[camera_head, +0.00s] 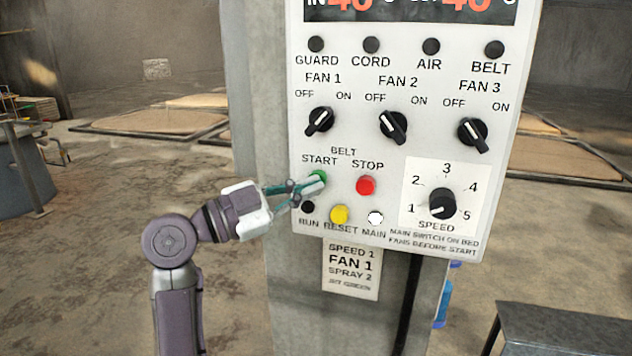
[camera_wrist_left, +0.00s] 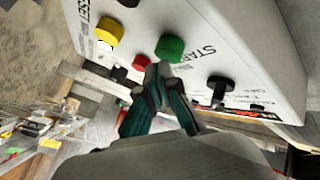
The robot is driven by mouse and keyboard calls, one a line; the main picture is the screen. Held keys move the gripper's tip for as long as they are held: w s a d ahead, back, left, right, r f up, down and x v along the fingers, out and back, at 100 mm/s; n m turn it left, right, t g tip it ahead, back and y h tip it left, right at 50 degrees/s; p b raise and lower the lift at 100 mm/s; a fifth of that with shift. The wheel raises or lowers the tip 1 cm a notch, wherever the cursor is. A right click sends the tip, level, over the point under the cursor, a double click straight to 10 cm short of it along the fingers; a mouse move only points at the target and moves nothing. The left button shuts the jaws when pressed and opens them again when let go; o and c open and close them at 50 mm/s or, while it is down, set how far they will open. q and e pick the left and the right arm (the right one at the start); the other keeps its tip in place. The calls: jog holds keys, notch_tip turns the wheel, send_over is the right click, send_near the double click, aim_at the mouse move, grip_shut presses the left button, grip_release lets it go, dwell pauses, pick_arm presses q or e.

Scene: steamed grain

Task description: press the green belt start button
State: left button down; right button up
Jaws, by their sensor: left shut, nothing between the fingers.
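The green belt start button (camera_head: 318,175) sits on the white control panel (camera_head: 300,130) under the label START. My left gripper (camera_head: 318,184) is shut and empty, with its fingertips at the button and partly covering it in the head view. In the left wrist view the green button (camera_wrist_left: 170,47) stands just beyond the closed fingertips (camera_wrist_left: 158,70). I cannot tell whether the tips touch it. The red stop button (camera_head: 366,186) is to its right. My right gripper is in neither view.
Below the start button are a black run lamp (camera_head: 308,207), a yellow reset button (camera_head: 339,214) and a white main lamp (camera_head: 375,218). Fan knobs (camera_head: 320,120) and a speed dial (camera_head: 442,204) are on the same panel. A grey table (camera_head: 565,325) stands at the lower right.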

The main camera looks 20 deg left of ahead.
pick_arm(q)
jog(key=shift+w+b, duration=0.3)
jog(key=shift+w, duration=0.2)
dwell(0.5)
dwell(0.3)
jog(key=shift+s+b, duration=0.3)
jog(key=shift+s, duration=0.6)
jog(key=s+b, duration=0.1)
jog(key=s, duration=0.4)
jog(key=shift+a, duration=0.15)
dwell(0.3)
